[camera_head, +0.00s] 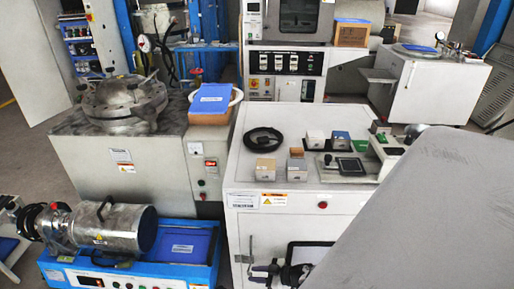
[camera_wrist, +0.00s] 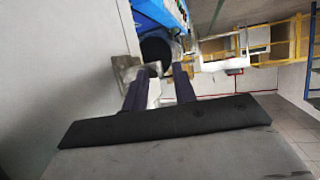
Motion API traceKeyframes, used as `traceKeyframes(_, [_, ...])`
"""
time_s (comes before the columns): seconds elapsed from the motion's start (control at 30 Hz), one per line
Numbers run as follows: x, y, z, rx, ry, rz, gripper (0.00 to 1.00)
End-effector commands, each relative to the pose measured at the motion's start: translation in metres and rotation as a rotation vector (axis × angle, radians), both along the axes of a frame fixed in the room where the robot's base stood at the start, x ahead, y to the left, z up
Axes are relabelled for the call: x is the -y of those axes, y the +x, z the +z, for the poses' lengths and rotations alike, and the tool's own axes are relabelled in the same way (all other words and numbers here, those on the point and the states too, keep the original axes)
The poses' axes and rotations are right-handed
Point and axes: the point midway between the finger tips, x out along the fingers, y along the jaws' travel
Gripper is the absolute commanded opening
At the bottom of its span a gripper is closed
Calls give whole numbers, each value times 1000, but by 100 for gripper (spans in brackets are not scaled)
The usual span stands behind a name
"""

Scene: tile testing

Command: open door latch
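The white cabinet (camera_head: 300,217) stands at centre right in the head view. A slim metal latch handle (camera_head: 250,248) is on its front, low in the picture. My gripper (camera_head: 264,271) is at the cabinet front, beside the lower part of the handle. In the wrist view, the two dark fingers of my gripper (camera_wrist: 164,72) stand apart. A grey metal latch part (camera_wrist: 127,70) is close to the left fingertip, against the pale cabinet face (camera_wrist: 65,60). I cannot tell whether they touch. My arm hides part of the cabinet's right side.
Several small blocks and a black coil (camera_head: 263,140) lie on the cabinet top. A blue bench unit with a metal cylinder (camera_head: 125,228) stands to the left. A large grey machine (camera_head: 150,165) is behind it. The wrist view shows yellow frames (camera_wrist: 280,40) beyond.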

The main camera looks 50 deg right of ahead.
Motion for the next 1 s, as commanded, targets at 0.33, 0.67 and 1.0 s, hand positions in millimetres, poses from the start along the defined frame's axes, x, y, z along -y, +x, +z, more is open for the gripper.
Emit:
traceKeyframes(0.33, [28,-53,26,0,-4,-5,27])
traceKeyframes(0.67, [52,-103,48,0,-2,-2,27])
traceKeyframes(1.0, [56,-112,53,0,-2,-1,27])
